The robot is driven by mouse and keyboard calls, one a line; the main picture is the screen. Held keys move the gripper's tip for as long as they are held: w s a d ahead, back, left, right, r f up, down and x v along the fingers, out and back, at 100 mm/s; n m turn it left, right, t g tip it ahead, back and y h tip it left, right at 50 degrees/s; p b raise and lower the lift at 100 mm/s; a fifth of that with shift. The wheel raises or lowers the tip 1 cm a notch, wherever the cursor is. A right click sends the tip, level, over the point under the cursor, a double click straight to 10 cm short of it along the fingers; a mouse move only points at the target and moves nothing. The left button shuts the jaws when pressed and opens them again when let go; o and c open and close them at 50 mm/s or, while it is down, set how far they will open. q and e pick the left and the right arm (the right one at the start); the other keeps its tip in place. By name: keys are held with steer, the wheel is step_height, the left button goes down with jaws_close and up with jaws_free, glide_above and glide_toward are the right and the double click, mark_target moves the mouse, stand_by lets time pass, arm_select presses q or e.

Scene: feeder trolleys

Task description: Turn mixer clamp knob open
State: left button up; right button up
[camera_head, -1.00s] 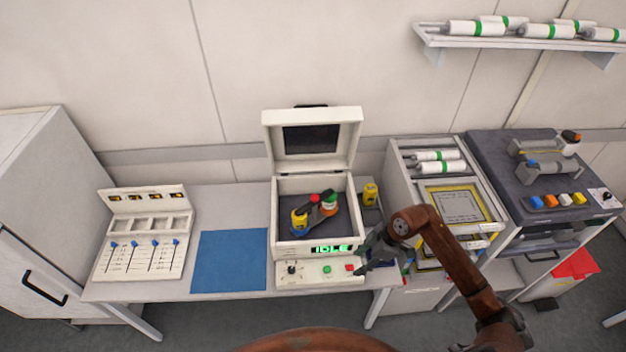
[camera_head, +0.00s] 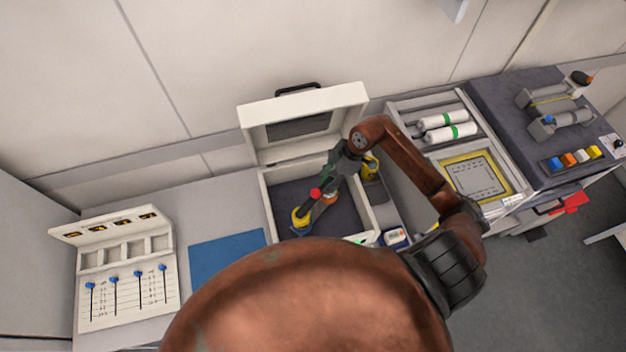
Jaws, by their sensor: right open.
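The mixer (camera_head: 263,205) is a white box with its lid (camera_head: 347,98) raised and a dark interior. Inside it a dark arm carries a yellow-bodied jar (camera_head: 301,219) at its lower left end. The red clamp knob (camera_head: 316,193) sits near the middle of that arm. My right gripper (camera_head: 328,181) reaches in from the upper right, open, with its fingers close beside the red knob. I cannot tell whether they touch it. The gripper hides the far end of the mixer's arm. My left gripper is not in view.
A yellow jar (camera_head: 371,167) stands right of the mixer, close to my right wrist. A blue mat (camera_head: 226,256) and a white slider panel (camera_head: 125,262) lie to the left. My own brown arm covers the mixer's front panel. White cylinders (camera_head: 447,133) lie on the trolley at right.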

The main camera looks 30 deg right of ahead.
mark_target(316, 193)
steer(key=p+x, duration=0.1)
steer(key=x, duration=0.5)
steer(key=shift+a, duration=0.15)
steer(key=shift+a+f, duration=0.15)
steer(key=shift+f, duration=0.35)
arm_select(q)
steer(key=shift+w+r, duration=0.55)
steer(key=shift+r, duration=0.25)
arm_select(e)
steer(key=shift+s, duration=0.1)
steer(key=c, duration=0.3)
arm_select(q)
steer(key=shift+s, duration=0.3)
arm_select(e)
jaws_close()
